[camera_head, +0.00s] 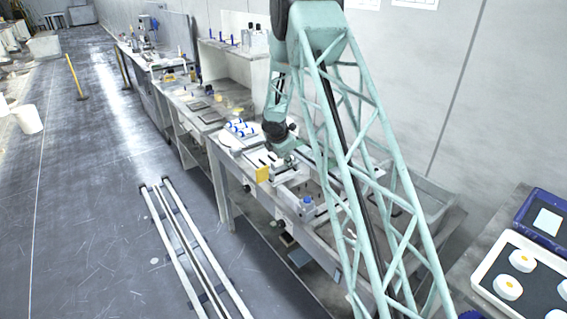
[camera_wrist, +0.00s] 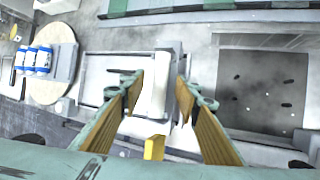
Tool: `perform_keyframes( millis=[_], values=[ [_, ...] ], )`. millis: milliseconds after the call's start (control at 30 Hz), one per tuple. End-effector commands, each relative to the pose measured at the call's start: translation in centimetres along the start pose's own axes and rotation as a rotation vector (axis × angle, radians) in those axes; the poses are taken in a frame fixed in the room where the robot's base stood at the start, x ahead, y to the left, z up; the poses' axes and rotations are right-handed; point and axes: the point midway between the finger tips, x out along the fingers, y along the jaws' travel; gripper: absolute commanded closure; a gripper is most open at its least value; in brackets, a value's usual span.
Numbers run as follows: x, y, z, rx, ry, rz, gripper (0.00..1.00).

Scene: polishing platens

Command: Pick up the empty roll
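In the wrist view my gripper (camera_wrist: 160,95) is open, with its two tan-padded fingers spread apart. A plain white elongated piece (camera_wrist: 157,88) lies between and beneath the fingertips on a pale machine bed. It could be the empty roll, but I cannot tell for certain. I see a visible gap on the right side, and no clear contact with either finger. In the head view my arm reaches down over the bench, and its own links mostly hide the gripper.
A dark perforated plate (camera_wrist: 262,95) lies to the right. A yellow block (camera_wrist: 154,147) is close below. A tray (camera_head: 487,281) with white, yellow-centred rolls (camera_head: 508,287) is at the lower right.

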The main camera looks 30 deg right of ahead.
Motion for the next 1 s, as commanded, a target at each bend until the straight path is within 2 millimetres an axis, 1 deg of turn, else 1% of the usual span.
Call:
perform_keyframes(
  millis=[500,533,700,800,1000],
  values=[
    [0.14,-0.06,-0.06,0.0,0.0,0.0,0.7],
    [0.14,-0.06,-0.06,0.0,0.0,0.0,0.71],
    [0.11,-0.04,-0.05,0.0,0.0,0.0,0.86],
    [0.12,-0.06,-0.05,0.0,0.0,0.0,0.93],
    [0.12,-0.08,-0.05,0.0,0.0,0.0,0.94]
  ],
)
